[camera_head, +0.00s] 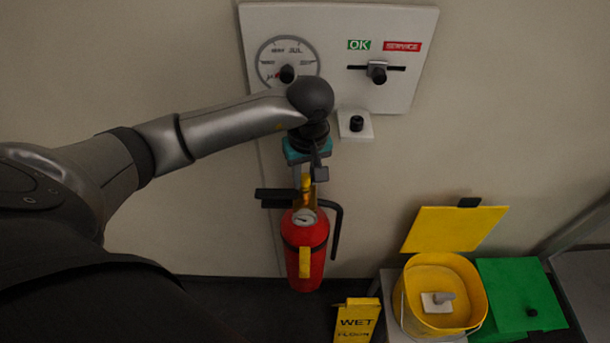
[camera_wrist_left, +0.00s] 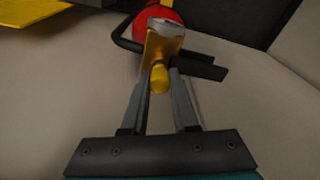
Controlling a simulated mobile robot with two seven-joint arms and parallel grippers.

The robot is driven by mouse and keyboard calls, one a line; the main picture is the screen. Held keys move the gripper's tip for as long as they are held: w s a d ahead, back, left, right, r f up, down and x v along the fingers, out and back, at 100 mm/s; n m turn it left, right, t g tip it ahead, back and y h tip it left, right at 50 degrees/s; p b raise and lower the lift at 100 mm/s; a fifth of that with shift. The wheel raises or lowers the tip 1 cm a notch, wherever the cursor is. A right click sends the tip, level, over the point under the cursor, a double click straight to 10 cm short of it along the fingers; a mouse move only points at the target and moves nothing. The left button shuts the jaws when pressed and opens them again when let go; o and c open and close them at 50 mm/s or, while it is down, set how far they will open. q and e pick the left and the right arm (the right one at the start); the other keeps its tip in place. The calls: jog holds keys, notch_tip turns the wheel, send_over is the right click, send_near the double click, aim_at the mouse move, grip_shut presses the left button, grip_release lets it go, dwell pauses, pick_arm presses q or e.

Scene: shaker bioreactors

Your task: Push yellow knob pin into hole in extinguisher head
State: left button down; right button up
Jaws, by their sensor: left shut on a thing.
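A red fire extinguisher (camera_head: 305,238) hangs upright on the wall, with a gauge, a black lever (camera_head: 273,196) and a black hose. It also shows at the top of the left wrist view (camera_wrist_left: 150,18). Its brass-coloured head (camera_wrist_left: 166,46) is in front of my fingers there. My left gripper (camera_head: 309,178) comes down from above the extinguisher head. In the left wrist view its two fingers (camera_wrist_left: 160,80) are shut on the yellow knob pin (camera_wrist_left: 160,79). The knob adjoins the head; the pin's tip and the hole are hidden, so I cannot tell how deep it sits. My right gripper is not in view.
A wall panel (camera_head: 425,65) with a dial (camera_head: 288,52) and a slider (camera_head: 377,72) is above. A small white block with a black knob (camera_head: 356,123) is beside my wrist. A yellow bucket (camera_head: 465,275), a green bin (camera_head: 520,290) and a wet-floor sign (camera_head: 357,320) stand lower right.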

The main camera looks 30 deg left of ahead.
pick_arm(q)
jog(key=shift+f+b, duration=0.35)
jog(key=shift+b, duration=0.05)
jog(key=c, duration=0.6)
grip_release()
jog(key=shift+r, duration=0.1)
notch_tip(320, 180, up, 15)
jog(key=s+d+p, duration=0.1)
jog(key=shift+d, duration=0.2)
jog(key=shift+s, duration=0.2)
